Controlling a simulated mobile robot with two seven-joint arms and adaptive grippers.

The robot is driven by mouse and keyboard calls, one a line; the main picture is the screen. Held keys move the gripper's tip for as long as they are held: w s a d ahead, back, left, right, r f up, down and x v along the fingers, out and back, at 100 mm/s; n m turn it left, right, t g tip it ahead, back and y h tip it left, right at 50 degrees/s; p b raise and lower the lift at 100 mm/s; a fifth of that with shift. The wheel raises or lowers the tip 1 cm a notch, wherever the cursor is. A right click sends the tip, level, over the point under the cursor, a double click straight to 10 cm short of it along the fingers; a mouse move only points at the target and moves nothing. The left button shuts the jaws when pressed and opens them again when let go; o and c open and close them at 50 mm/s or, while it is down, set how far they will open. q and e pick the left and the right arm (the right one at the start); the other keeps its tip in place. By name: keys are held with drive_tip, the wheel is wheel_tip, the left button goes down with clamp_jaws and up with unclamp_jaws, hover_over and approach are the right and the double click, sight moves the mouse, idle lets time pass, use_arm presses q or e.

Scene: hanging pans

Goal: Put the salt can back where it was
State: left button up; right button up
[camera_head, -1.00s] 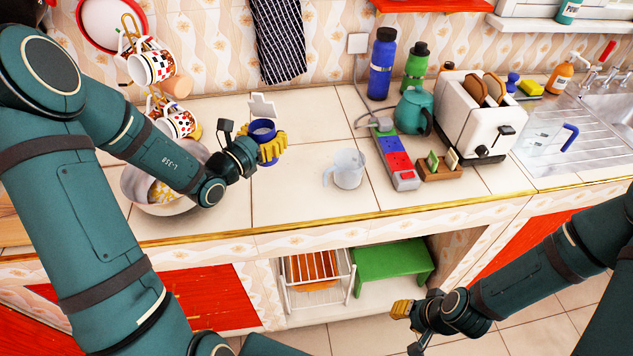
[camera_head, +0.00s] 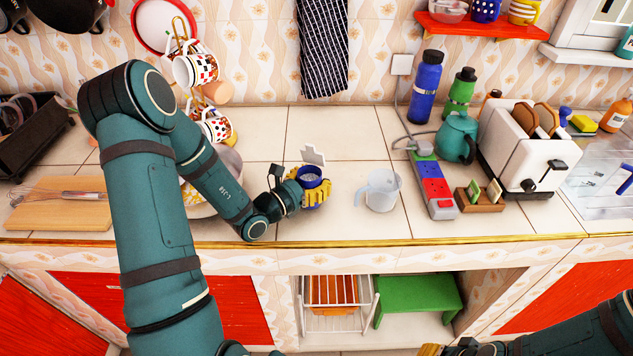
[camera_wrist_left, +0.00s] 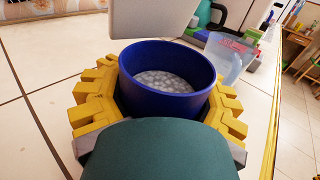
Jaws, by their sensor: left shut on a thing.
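The salt can (camera_head: 312,178) is a blue round can with its white lid standing open at the back. In the left wrist view the can (camera_wrist_left: 168,80) is upright, and white grains show inside. My left gripper (camera_head: 311,190) is shut around it, with yellow fingers on both sides. It holds the can at the counter, between the bowl and the clear measuring cup. I cannot tell whether the can's base touches the tiles. My right gripper (camera_head: 434,349) shows only a little at the bottom edge, away from the can.
A clear measuring cup (camera_head: 381,190) stands to the right, with a power strip (camera_head: 432,185), teapot (camera_head: 457,138) and toaster (camera_head: 527,142) beyond. A bowl (camera_head: 196,200) is partly behind my left arm. A mug rack stands behind. Bare tiles (camera_head: 340,133) lie behind the can.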

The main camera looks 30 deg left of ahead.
use_arm(q)
drive_tip(key=shift+f, duration=0.15)
drive_tip(key=o, duration=0.9)
drive_tip(key=shift+f, duration=0.15)
drive_tip(key=shift+c, duration=0.2)
drive_tip(key=o, duration=0.7)
drive_tip(key=shift+r, duration=0.25)
drive_tip(key=p+v, duration=0.1)
drive_tip(key=v, duration=1.1)
